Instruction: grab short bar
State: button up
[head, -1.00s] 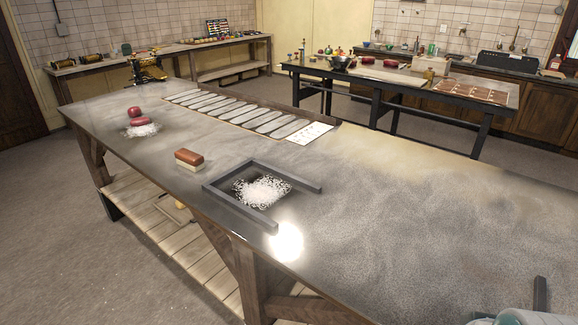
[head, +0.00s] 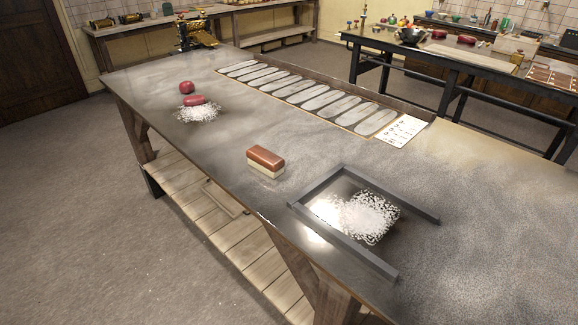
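Dark grey bars form a three-sided frame around a heap of white granules (head: 368,217) on the workbench. A shorter bar (head: 316,188) makes the left end of this frame. A longer bar (head: 342,243) runs along the near side and another long bar (head: 392,194) along the far side. The lower right end of the frame is open. I cannot tell whether the bars are joined or separate. My gripper is not in view.
A brown-topped block with a pale base (head: 266,162) stands left of the frame. Red pieces (head: 193,100) and white granules (head: 198,114) lie farther back. A tray of oval moulds (head: 305,95) and a white card (head: 403,131) line the far edge. The bench front edge is near.

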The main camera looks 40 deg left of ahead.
aim_at(317, 185)
jog(key=j, duration=2.95)
